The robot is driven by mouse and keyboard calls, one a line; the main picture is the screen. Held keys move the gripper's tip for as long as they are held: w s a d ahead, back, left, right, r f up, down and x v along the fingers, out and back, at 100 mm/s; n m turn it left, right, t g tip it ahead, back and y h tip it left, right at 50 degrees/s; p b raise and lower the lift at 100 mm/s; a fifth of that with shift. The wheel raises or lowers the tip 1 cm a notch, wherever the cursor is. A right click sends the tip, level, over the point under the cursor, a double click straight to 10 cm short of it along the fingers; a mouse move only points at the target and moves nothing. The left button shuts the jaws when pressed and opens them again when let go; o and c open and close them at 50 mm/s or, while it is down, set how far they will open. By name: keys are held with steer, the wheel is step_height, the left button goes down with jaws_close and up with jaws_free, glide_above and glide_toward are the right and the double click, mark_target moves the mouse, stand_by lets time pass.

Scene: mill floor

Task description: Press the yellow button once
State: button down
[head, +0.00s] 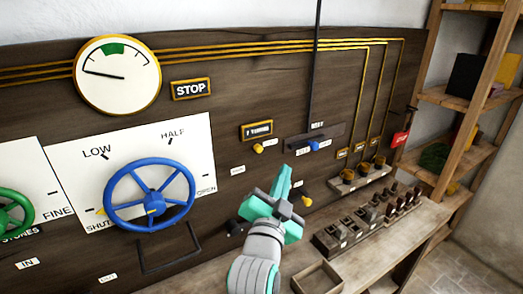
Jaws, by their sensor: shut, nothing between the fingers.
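A small yellow button-like knob (258,149) sticks out of the dark wooden panel, below a yellow-framed label plate. Another small yellow piece (306,201) shows lower on the panel, just right of my gripper; its shape is partly unclear. My teal and grey gripper (283,182) is in front of the panel, below and right of the yellow knob and apart from it in the picture. It is shut and empty. Its distance from the panel is hard to judge, and it hides a part of the lower panel.
A blue handwheel (150,196), a gauge (117,75) and a STOP sign (190,89) are on the left. A blue lever knob (313,146) is right of the yellow knob. A bench (400,236) bears blocks and an open box (318,279). Shelves (460,100) stand at the right.

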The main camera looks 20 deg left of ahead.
steer(key=w+a, duration=0.5)
steer(key=a, duration=0.1)
steer(key=shift+w+a, duration=0.15)
steer(key=shift+a, duration=0.2)
steer(key=shift+a, duration=0.2)
stand_by(1.9)
steer(key=shift+w+a, duration=0.25)
steer(key=shift+w+a, duration=0.3)
steer(key=shift+a, duration=0.1)
stand_by(1.1)
steer(key=shift+s+d, duration=0.6)
steer(key=shift+d, duration=0.15)
steer(key=shift+s+d, duration=0.8)
steer(key=shift+d, duration=0.2)
steer(key=shift+s+d, duration=0.75)
steer(key=shift+d, duration=0.25)
steer(key=shift+a, duration=0.1)
